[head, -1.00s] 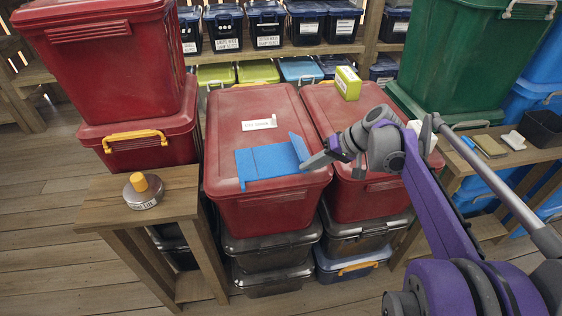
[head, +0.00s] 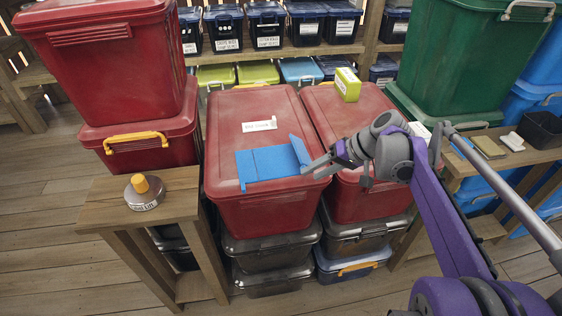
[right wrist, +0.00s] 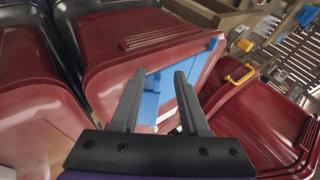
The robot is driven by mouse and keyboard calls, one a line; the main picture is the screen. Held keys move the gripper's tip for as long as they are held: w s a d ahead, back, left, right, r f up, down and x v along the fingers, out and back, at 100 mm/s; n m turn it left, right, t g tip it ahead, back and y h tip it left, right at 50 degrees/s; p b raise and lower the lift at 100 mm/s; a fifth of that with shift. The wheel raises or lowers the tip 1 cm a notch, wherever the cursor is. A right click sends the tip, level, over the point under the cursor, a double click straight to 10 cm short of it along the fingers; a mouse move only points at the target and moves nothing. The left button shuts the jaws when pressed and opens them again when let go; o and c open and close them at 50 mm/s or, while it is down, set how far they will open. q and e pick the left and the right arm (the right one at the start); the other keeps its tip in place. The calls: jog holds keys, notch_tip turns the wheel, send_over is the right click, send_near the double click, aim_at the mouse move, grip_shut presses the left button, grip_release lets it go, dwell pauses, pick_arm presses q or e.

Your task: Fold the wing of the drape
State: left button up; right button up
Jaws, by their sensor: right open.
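The blue drape (head: 268,163) lies on the lid of the middle red bin (head: 240,108). Most of it is flat, its front-left corner hangs over the lid's front edge, and its right wing (head: 299,149) stands up at a tilt. My right gripper (head: 308,168) is at the wing's right side, low over the lid. In the right wrist view, my right gripper (right wrist: 159,76) has its two fingers apart, with blue drape (right wrist: 150,105) showing between and beyond them. I cannot tell whether a finger touches the wing. My left gripper is not in view.
A white label (head: 259,126) lies on the lid behind the drape. A yellow-green box (head: 347,84) stands on the right red bin (head: 362,105). A round weight with a yellow knob (head: 144,192) sits on the left wooden table (head: 95,213). A green bin (head: 460,75) stands behind my right arm.

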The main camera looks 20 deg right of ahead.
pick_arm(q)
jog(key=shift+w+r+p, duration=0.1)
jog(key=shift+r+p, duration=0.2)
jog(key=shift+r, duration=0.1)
pick_arm(e)
jog(key=shift+s+r, duration=0.2)
jog(key=shift+s, duration=0.35)
jog(key=shift+s+r, duration=0.15)
jog(key=shift+s, duration=0.4)
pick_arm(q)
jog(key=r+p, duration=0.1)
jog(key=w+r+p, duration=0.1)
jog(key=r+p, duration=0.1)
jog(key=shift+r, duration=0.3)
pick_arm(e)
notch_tip(320, 180, up, 4)
jog(key=shift+w+f, duration=0.1)
jog(key=shift+c, duration=0.2)
